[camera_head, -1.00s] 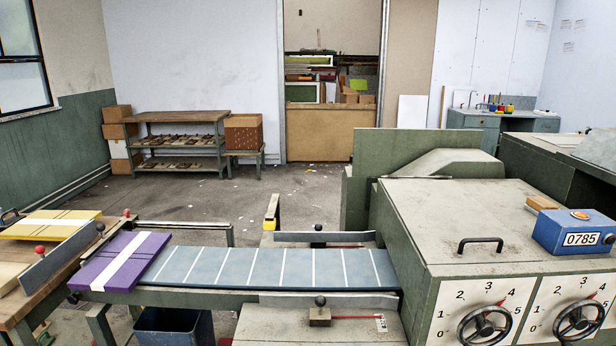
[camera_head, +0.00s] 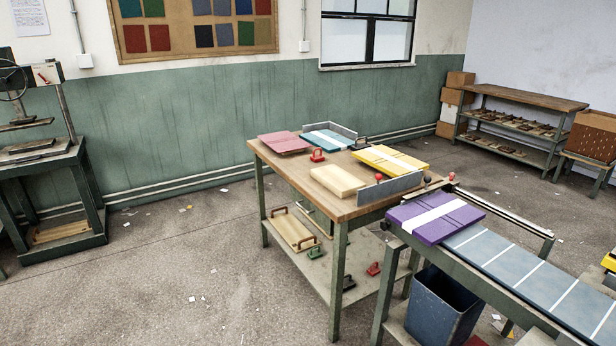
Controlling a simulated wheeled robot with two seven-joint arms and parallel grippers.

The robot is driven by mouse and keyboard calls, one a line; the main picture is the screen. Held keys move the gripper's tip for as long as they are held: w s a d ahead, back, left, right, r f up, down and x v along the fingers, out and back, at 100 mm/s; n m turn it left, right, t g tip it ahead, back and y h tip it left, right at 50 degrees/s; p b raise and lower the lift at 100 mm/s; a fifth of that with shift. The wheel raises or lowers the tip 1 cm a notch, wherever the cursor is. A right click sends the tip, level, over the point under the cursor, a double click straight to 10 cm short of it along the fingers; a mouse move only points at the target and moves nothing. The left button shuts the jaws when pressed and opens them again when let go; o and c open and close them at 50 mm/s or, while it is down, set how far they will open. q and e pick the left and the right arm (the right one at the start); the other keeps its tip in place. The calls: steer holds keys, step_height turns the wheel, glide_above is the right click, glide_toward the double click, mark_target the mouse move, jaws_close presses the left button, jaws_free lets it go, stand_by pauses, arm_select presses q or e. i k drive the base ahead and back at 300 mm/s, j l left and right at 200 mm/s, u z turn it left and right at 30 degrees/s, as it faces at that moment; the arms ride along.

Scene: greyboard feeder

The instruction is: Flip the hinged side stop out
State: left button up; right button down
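A grey upright metal plate (camera_head: 388,189), which may be the hinged side stop, stands along the right edge of the wooden table, close to the feeder's left end. A red ball knob (camera_head: 379,177) shows at its top and a dark ball knob (camera_head: 427,181) near its right end. Its hinge cannot be made out. A purple board with a white band (camera_head: 420,226) lies on the left end of the feeder bed (camera_head: 548,282), just right of the plate. Neither of my grippers is in view.
The wooden table (camera_head: 300,182) holds red, blue and yellow boards and a pale block (camera_head: 337,181). A blue bin (camera_head: 435,305) stands under the feeder. A green press stand (camera_head: 45,200) is at far left. The floor between stand and table is mostly clear.

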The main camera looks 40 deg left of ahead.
mark_target(367, 194)
steer(key=u, duration=0.7)
steer(key=i+j+z, duration=0.1)
steer(key=z, duration=0.4)
steer(key=i+j+z, duration=0.4)
steer(key=j, duration=0.2)
steer(key=j+z, duration=0.15)
steer(key=j, duration=0.15)
steer(key=j+z, duration=0.2)
steer(key=j, duration=0.15)
steer(key=i+j, duration=0.15)
steer(key=j, duration=0.45)
steer(key=i+j+z, duration=0.1)
steer(key=j, duration=0.55)
steer(key=i+j, duration=0.15)
steer(key=j, duration=0.45)
steer(key=i+j+z, duration=0.1)
steer(key=j, duration=0.55)
steer(key=i+j, duration=0.15)
steer(key=j, duration=0.5)
steer(key=i+j, duration=0.1)
steer(key=j, duration=0.55)
steer(key=z, duration=0.05)
